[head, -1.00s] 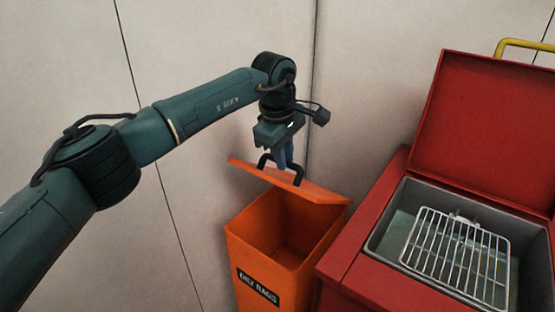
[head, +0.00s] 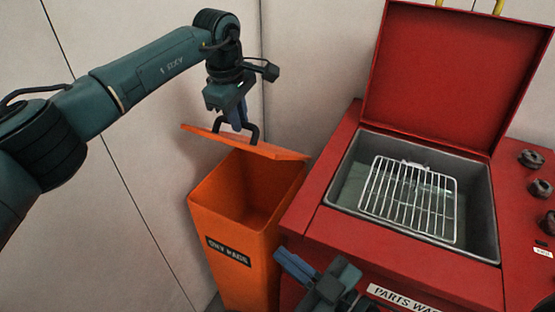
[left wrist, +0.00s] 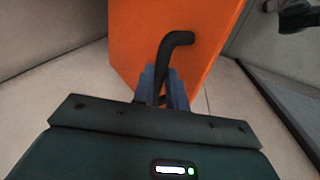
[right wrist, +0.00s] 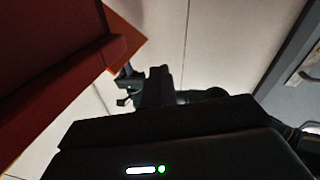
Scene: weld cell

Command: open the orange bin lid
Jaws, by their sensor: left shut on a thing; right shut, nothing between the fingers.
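The orange bin (head: 245,240) stands in the corner with its top open, and its inside shows. Its orange lid (head: 265,149) is raised and tilted at the back of the opening. A black handle (head: 254,133) stands on the lid. My left gripper (head: 240,122) is shut on this handle; in the left wrist view the blue fingers (left wrist: 162,90) clasp the black handle (left wrist: 173,42) against the orange lid (left wrist: 150,25). My right gripper (head: 290,262) is shut and empty, in front of the red parts washer and right of the bin.
The red parts washer (head: 330,235) stands close on the bin's right, its red lid (head: 445,75) up and a wire rack (head: 410,195) in its basin. Pale wall panels (head: 110,170) close in behind and left of the bin.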

